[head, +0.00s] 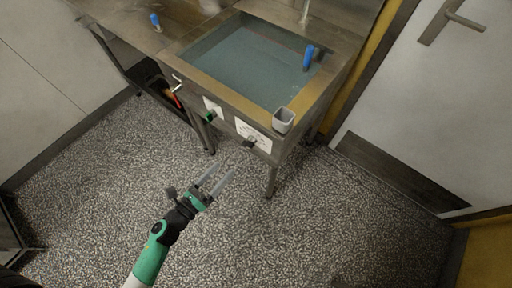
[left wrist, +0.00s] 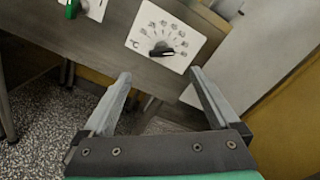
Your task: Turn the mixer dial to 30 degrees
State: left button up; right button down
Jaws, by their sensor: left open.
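The dial is a black knob (head: 249,143) on a white plate (head: 254,133) on the front panel of a steel unit. In the left wrist view the knob (left wrist: 161,49) sits below an arc of numbers marked °C. Its black lever end points to the right of the plate; the exact reading is too small to tell. My left gripper (head: 220,175) is open and empty, in front of and below the panel. In the left wrist view the dial lies beyond the gap between the fingertips (left wrist: 160,74), apart from them. My right gripper is not in view.
A green knob (head: 210,116) on another white plate is left of the dial. A door (head: 430,120) is at right. The floor in front is clear.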

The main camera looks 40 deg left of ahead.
aim_at(245, 146)
pick_arm(q)
jog(key=w, duration=0.4)
jog(key=w+b, duration=0.1)
jog(key=w, duration=0.7)
jog(key=shift+a+r, duration=0.1)
jog(key=shift+a, duration=0.25)
jog(key=shift+c, duration=0.2)
jog(key=c, duration=1.3)
jog(key=shift+c, duration=0.2)
